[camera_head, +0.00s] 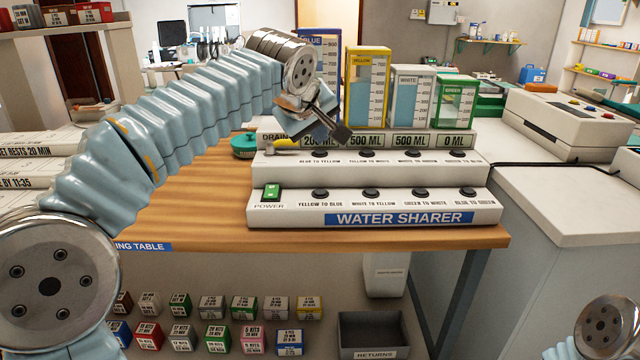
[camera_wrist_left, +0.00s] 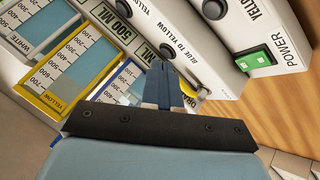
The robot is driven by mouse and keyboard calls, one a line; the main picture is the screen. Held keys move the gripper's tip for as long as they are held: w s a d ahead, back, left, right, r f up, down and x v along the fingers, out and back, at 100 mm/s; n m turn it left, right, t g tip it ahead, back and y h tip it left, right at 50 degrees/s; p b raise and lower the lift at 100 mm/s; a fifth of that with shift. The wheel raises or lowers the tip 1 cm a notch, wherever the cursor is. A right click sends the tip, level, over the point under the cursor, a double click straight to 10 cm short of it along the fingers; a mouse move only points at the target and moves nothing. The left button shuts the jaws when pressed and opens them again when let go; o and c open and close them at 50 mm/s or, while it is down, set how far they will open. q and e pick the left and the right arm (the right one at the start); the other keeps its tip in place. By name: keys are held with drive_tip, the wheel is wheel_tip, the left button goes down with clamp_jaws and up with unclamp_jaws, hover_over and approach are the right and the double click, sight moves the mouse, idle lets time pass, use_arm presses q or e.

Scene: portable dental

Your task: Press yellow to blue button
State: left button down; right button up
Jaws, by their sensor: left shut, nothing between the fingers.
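The water sharer (camera_head: 400,217) stands on the wooden table with two stepped rows of black buttons. The yellow to blue button (camera_head: 320,194) is leftmost on the lower row, right of the green power switch (camera_head: 271,192). It also shows in the left wrist view (camera_wrist_left: 252,60), beside the green switch. My left gripper (camera_head: 343,134) is shut and empty, above and behind the upper row. In the left wrist view its fingers (camera_wrist_left: 160,82) point toward the blue to yellow button (camera_wrist_left: 149,57). I cannot tell whether they touch anything. My right gripper is out of view.
Blue, yellow, white and green containers (camera_head: 412,98) stand behind the buttons; my left gripper partly covers the blue one. The displays read 200, 500, 500 and 0 ML. A yellow drain handle (camera_head: 288,143) sits left of the upper row.

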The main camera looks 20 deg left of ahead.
use_arm(q)
drive_tip(key=shift+f, duration=0.1)
drive_tip(key=b, duration=0.3)
approach(324, 181)
drive_tip(key=w, duration=0.1)
drive_tip(key=w+f, duration=0.1)
drive_tip(key=w, duration=0.1)
drive_tip(key=shift+w+f, duration=0.15)
drive_tip(key=shift+f, duration=0.1)
drive_tip(key=shift+f+b, duration=0.9)
drive_tip(key=shift+b, duration=0.15)
idle(0.9)
drive_tip(key=shift+f+b, duration=0.4)
drive_tip(key=shift+b, duration=0.05)
drive_tip(key=shift+f+b, duration=0.4)
drive_tip(key=shift+f, duration=0.05)
idle(0.5)
drive_tip(key=shift+r, duration=0.1)
drive_tip(key=shift+r+p, duration=0.7)
drive_tip(key=shift+r, duration=0.1)
